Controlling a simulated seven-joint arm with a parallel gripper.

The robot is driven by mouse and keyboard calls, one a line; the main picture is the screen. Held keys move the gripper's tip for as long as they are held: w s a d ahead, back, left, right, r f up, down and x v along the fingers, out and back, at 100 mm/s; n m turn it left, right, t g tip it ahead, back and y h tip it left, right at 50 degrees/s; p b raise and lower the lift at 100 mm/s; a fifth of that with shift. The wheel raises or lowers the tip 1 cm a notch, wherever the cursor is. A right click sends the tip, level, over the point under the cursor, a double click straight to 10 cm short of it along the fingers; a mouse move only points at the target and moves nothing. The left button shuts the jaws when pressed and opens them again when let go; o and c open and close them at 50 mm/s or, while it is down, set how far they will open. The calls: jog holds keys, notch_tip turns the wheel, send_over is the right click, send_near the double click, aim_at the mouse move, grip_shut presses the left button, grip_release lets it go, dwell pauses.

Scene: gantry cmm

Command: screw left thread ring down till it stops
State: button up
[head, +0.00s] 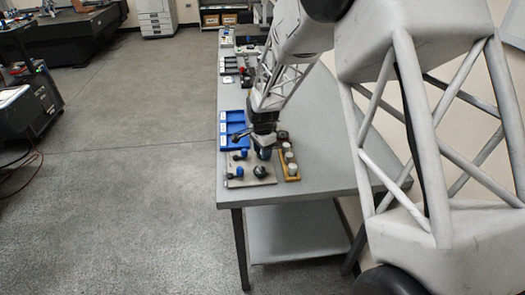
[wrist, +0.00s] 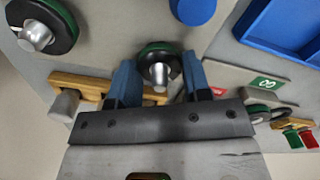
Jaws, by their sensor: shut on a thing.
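My gripper (wrist: 158,78) is shut on a thread ring (wrist: 155,48), black with a green band, with one blue finger on each side. A bright metal stud (wrist: 161,72) shows through the ring's middle. I cannot tell how far down the ring sits. In the head view my gripper (head: 263,149) is over the fixture plate (head: 236,183), and the arm partly hides the held ring. A second green and black ring (wrist: 60,22) sits around another metal stud, apart from my gripper; it also shows in the head view (head: 260,171). Which ring is the left one is unclear.
A wooden rack (wrist: 95,87) with pale cylinders stands close beside my gripper. Blue knobs (wrist: 193,10) stand on the plate. A blue tray (wrist: 265,22) lies behind, near red and green labels (wrist: 262,84). The bench (head: 315,140) is clear to the right of the rack.

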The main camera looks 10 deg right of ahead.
jog(key=shift+w+r+m, duration=0.1)
jog(key=shift+r+m, duration=0.05)
jog(key=shift+m, duration=0.25)
jog(key=o, duration=0.9)
jog(key=shift+o, duration=0.2)
jog(key=shift+r, duration=3.75)
jog(key=shift+r, duration=0.1)
